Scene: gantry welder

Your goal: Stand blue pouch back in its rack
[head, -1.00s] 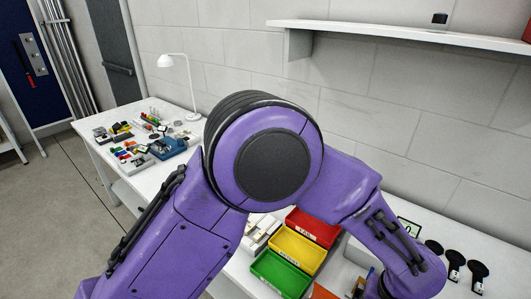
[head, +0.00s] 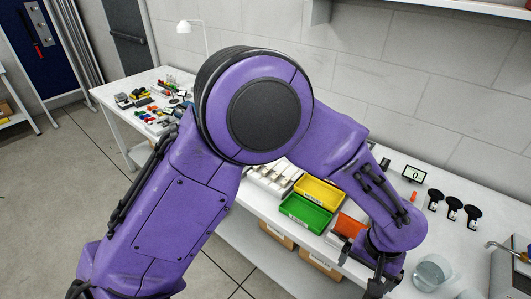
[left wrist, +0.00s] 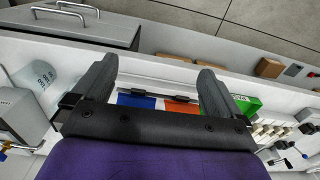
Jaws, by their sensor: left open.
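In the left wrist view a blue piece (left wrist: 137,101), probably the blue pouch, shows beyond my gripper's base, beside an orange piece (left wrist: 182,106). A dark bar runs along their edge, and my gripper hides much of both. I cannot tell whether the blue piece is upright or in a rack. My left gripper (left wrist: 157,70) is open, its two dark fingers wide apart with nothing held between them. In the head view this gripper (head: 362,268) hangs at the bench's front edge, below the orange piece (head: 350,224). The blue piece is not clear there. My right gripper is not in view.
Yellow (head: 319,193) and green (head: 305,213) bins stand left of the orange piece. Cardboard boxes (head: 320,264) sit under the bench.

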